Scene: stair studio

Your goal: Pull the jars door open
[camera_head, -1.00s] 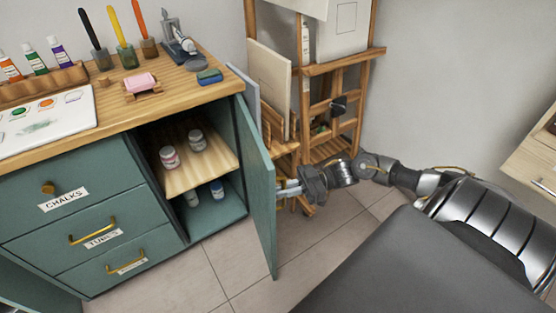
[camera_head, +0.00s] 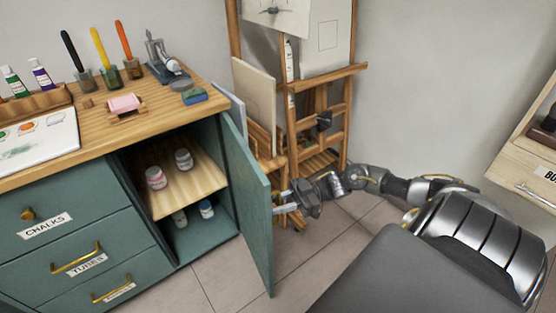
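The jars door (camera_head: 246,200) is a teal cabinet door hinged at the cabinet's right side, and it stands wide open. Inside the open cabinet, jars stand on a wooden shelf (camera_head: 188,187), among them a pink-labelled jar (camera_head: 155,177) and a grey-labelled jar (camera_head: 184,159). A blue-labelled jar (camera_head: 207,210) and another jar stand on the cabinet floor. My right gripper (camera_head: 282,196) is at the outer face of the door, near its right edge. The door partly hides its fingertips, so whether they hold a handle does not show. My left gripper is not in view.
Drawers labelled chalks (camera_head: 70,232) and tubes (camera_head: 80,264) are left of the cabinet. A wooden easel (camera_head: 318,110) stands behind my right arm. A pale wooden drawer unit (camera_head: 530,165) is at the right. Bare floor (camera_head: 215,272) lies before the cabinet.

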